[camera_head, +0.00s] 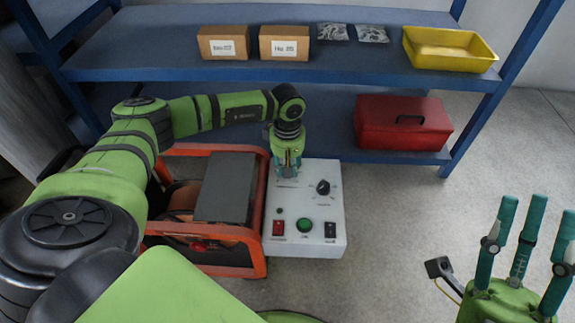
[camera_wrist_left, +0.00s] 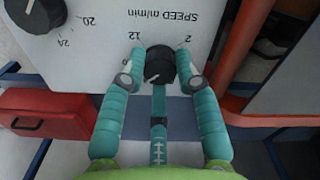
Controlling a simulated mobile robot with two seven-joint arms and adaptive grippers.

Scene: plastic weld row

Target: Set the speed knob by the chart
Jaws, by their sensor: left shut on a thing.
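A white control box (camera_head: 325,170) stands at the orange-framed machine. My left gripper (camera_head: 287,166) is at the far left part of its panel and hides the knob there. In the left wrist view, its teal fingers are shut around the black speed knob (camera_wrist_left: 159,63), next to upside-down "SPEED m/min" print and the numbers 2 and 12. The knob's pointer setting is hard to read. A second black dial (camera_head: 323,187) sits to the right on the panel; it shows at the upper left of the wrist view (camera_wrist_left: 33,12). My right gripper (camera_head: 535,212) is open and empty. I see no readable chart.
The panel's front has a red switch (camera_head: 278,227), a green button (camera_head: 305,225) and a black switch (camera_head: 330,229). Behind is a blue shelf (camera_head: 180,40) with boxes, packets, a yellow tray (camera_head: 450,49) and a red toolbox (camera_head: 403,122).

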